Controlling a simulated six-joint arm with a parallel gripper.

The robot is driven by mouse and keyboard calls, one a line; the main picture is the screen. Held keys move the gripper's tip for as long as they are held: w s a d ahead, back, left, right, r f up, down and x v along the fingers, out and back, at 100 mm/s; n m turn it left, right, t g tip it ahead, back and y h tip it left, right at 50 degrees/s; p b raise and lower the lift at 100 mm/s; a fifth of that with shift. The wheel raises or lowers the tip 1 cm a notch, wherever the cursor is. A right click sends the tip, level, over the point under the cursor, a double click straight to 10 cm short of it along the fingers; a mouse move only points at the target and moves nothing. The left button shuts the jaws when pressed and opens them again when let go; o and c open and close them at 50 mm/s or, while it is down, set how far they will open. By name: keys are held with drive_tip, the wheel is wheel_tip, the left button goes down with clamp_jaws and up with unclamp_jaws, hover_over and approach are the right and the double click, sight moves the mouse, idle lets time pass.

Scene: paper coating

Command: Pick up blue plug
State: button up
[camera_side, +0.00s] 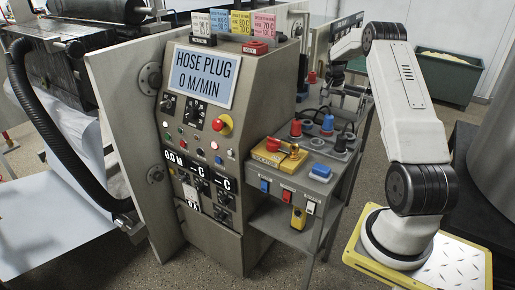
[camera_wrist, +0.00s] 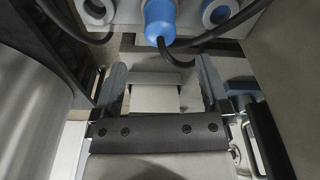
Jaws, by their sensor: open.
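The blue plug (camera_side: 327,123) stands on the grey side table (camera_side: 345,160) beside the control panel, to the right of a red plug (camera_side: 296,127). In the wrist view the blue plug (camera_wrist: 158,20) is at the top centre, with a black cable running from it to the right. My gripper (camera_wrist: 162,66) is open and empty, its two dark fingers apart below the plug in the picture. The plug's top is cut off by the wrist picture's edge. In the side view my gripper (camera_side: 342,90) is small, above and behind the plugs.
A yellow device (camera_side: 278,153) and a blue-topped item (camera_side: 321,170) lie on the table's front. The control panel (camera_side: 205,130) stands to the left. Black cables loop behind the plugs.

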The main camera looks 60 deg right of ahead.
sight(329, 116)
drive_tip(key=shift+w+d+f, duration=0.1)
drive_tip(key=shift+d+f, duration=0.1)
drive_tip(key=shift+f, duration=1.7)
drive_tip(key=shift+d+f, duration=0.15)
drive_tip(key=shift+f, duration=1.75)
clamp_jaws()
drive_tip(key=shift+r, duration=0.15)
